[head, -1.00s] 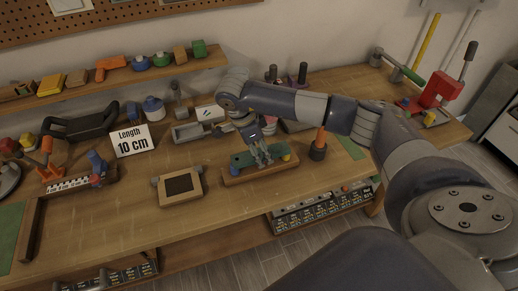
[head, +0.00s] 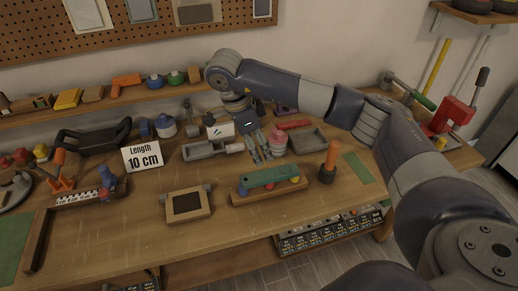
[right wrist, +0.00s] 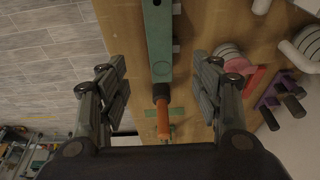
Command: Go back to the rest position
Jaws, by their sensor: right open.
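My right gripper (head: 262,156) is open and empty above the workbench, behind the wooden block with the green bar. Its two fingers also show wide apart in the right wrist view (right wrist: 162,88). The green bar (head: 268,177) lies on the wooden block (head: 262,195), with a red and a yellow piece beside it. The green bar also shows in the right wrist view (right wrist: 157,45), between and beyond the fingers, touching neither. My left gripper is in no view.
The workbench (head: 130,225) is clear at its front middle. An orange-handled tool (head: 329,160) stands right of the block. A framed dark panel (head: 186,203) lies left of it. A grey tray (head: 307,141), a pink-red stacked piece (head: 276,138) and a length sign (head: 143,155) stand farther back.

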